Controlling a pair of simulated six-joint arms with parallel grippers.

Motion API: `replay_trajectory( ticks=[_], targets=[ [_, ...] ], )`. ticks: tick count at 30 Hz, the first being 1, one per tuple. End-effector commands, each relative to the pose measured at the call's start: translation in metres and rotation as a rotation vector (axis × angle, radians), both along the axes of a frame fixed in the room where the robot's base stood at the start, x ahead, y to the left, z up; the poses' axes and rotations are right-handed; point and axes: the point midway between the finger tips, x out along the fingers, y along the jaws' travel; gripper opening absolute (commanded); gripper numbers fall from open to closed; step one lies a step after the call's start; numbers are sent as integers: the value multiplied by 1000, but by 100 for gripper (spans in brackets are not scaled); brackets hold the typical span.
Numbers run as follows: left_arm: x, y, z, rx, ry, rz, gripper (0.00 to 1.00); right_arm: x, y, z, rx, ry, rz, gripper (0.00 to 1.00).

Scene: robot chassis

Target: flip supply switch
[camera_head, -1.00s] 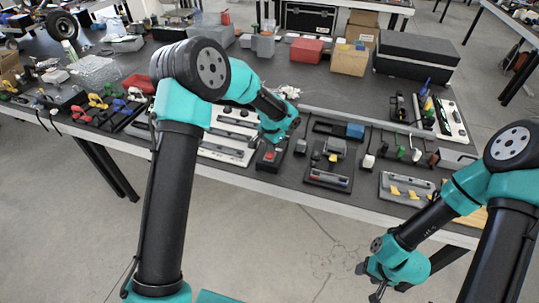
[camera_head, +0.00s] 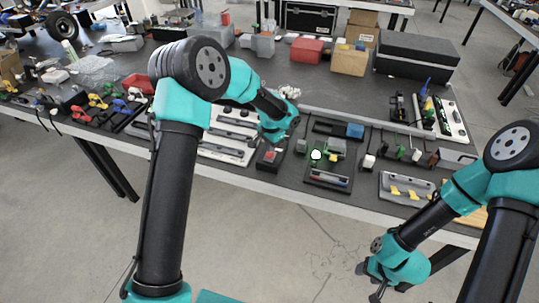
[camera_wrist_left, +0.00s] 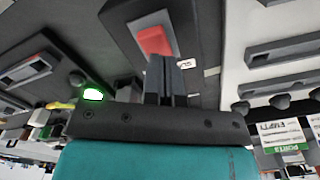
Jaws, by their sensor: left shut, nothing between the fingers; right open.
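The supply switch is a red rocker (camera_head: 270,155) on a dark box near the front edge of the bench. It also shows as a red rocker in a grey frame (camera_wrist_left: 155,40) in the left wrist view. My left gripper (camera_head: 276,141) is just behind the switch in the head view, shut and empty. In the left wrist view its fingertips (camera_wrist_left: 163,62) are right at the rocker's edge; I cannot tell if they touch. A round lamp (camera_head: 316,155) right of the switch glows white-green; it glows green in the wrist view (camera_wrist_left: 92,94). My right gripper (camera_head: 377,291) is open, low in front of the bench.
A dark panel (camera_head: 312,175) with the lamp and small parts lies right of the switch. A pale rack with long slots (camera_head: 222,155) lies to the left. A plate with yellow levers (camera_head: 392,190) is further right. The floor in front is clear.

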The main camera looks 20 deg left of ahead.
Motion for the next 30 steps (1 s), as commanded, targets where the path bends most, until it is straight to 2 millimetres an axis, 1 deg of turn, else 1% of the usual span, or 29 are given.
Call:
replay_trajectory(
  ticks=[24,30],
  targets=[
    [0,0,52,-1,-2,1,0,0,0,0,0,0,0,53],
    [0,0,59,0,0,1,0,0,0,0,0,0,0,53]
  ],
)
